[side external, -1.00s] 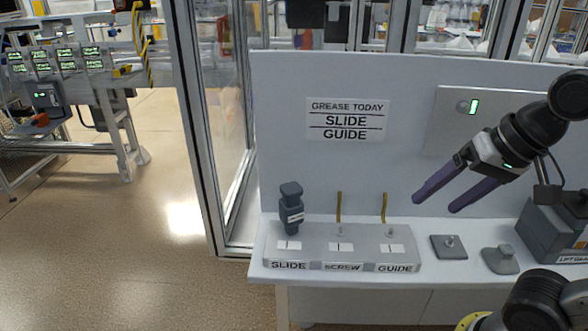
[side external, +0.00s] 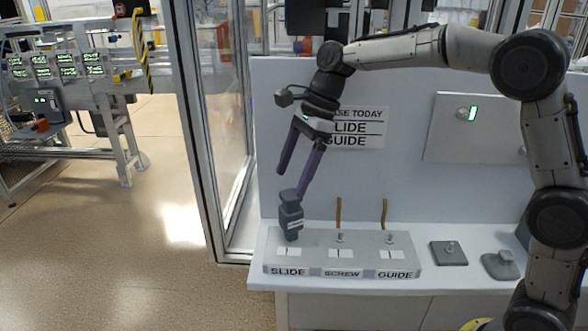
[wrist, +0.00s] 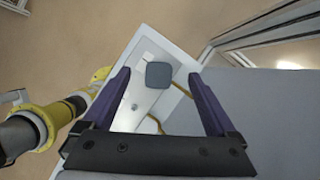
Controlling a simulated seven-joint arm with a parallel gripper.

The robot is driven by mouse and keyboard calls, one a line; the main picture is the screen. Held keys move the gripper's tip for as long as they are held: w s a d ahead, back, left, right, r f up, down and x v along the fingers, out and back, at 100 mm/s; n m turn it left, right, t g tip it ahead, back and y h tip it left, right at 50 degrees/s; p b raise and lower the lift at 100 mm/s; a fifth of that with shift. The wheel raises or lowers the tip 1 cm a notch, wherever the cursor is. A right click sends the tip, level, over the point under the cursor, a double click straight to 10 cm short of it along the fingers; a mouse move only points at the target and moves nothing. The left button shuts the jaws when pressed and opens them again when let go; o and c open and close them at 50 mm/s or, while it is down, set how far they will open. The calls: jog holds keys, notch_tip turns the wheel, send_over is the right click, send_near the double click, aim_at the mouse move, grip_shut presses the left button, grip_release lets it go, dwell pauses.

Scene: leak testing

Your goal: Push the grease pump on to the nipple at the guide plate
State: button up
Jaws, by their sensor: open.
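The dark blue-grey grease pump (side external: 291,217) stands upright at the SLIDE end of the grey block (side external: 318,240). Any nipple under it is hidden. A small nipple (side external: 390,238) shows at the GUIDE position on the block's right end, with a brown tube (side external: 384,212) behind it. A similar nipple (side external: 340,237) and tube are at SCREW. My gripper (side external: 290,184) is open, its purple fingers pointing down around the pump's top. In the wrist view, the pump's square top (wrist: 159,75) lies between the fingertips, with gaps on both sides.
A wall sign (side external: 358,128), partly covered by my arm, reads SLIDE and GUIDE. A square plate with a knob (side external: 449,254) and a rounded grey piece (side external: 500,265) lie right of the block. The back panel (side external: 405,185) rises behind.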

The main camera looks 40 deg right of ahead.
aim_at(289, 208)
jog(key=f, duration=0.8)
jog(key=shift+a+f, duration=0.1)
jog(key=shift+a, duration=0.2)
jog(key=shift+x, duration=0.75)
grip_shut()
jog(key=c, duration=0.8)
grip_release()
grip_shut()
jog(key=shift+r, duration=0.7)
